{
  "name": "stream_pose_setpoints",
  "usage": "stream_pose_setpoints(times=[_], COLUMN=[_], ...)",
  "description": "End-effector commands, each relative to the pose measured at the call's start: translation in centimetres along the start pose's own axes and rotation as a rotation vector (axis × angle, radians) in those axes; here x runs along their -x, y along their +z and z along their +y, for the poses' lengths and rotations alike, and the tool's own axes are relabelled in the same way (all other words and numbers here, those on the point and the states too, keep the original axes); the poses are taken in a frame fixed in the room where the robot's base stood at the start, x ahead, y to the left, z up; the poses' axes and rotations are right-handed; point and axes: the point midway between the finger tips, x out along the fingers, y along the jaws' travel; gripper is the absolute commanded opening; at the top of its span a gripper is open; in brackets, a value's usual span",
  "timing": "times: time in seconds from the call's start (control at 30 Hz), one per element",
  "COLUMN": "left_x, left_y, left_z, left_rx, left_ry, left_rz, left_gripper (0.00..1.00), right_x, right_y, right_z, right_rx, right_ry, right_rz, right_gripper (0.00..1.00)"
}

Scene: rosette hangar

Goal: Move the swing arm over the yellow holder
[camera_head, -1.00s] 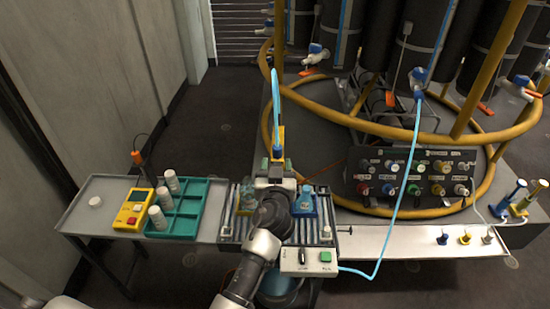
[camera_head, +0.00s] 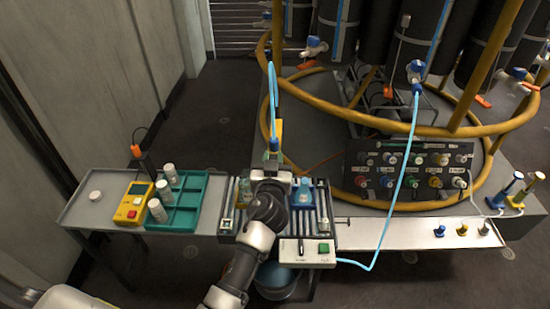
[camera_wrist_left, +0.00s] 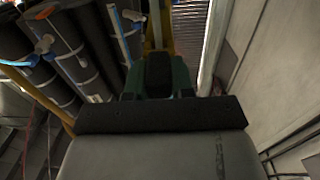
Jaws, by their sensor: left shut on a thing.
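My left gripper (camera_head: 275,162) comes up from below over the grey slotted bench and is shut on the lower part of an upright piece that I take for the swing arm (camera_head: 275,145). That piece has blue and yellow parts, and a light blue hose rises from it. A blue holder (camera_head: 303,196) stands on the bench just right of the gripper. A yellowish part, probably the yellow holder (camera_head: 243,190), shows to the left, largely hidden by my arm. In the left wrist view the gripper (camera_wrist_left: 158,78) blocks most of the held part. My right gripper is not in view.
A teal tray (camera_head: 183,222) with white bottles and a yellow meter (camera_head: 132,204) stand on the left table. A control box (camera_head: 305,252) with a green button is at the bench front. A valve panel (camera_head: 410,175) and yellow pipe rings lie right. A blue hose (camera_head: 405,165) hangs there.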

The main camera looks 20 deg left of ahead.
Motion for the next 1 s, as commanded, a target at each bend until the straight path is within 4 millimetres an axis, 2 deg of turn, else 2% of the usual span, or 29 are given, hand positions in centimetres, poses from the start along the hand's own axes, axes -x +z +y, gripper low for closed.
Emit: stream_pose_setpoints(times=[0.17,0.4,0.53,0.7,1.0], left_x=[-0.1,-0.8,-1.5,-2.6,-4.4], left_y=[-0.7,-0.9,-0.8,-0.4,-0.1], left_z=[-1.7,-5.1,-7.0,-9.1,-11.4], left_rx=[-0.006,-0.012,-0.013,-0.012,-0.007], left_ry=[0.086,0.279,0.394,0.534,0.716], left_rz=[0.001,0.001,0.001,0.002,0.004], left_gripper=[0.00,0.00,0.00,0.00,0.00], right_x=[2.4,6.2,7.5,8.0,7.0], right_y=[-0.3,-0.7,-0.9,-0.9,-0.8], right_z=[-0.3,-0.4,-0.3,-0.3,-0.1], right_rx=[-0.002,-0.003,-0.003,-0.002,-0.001], right_ry=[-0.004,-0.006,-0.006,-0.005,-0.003], right_rz=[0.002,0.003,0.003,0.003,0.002], right_gripper=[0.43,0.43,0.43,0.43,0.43])
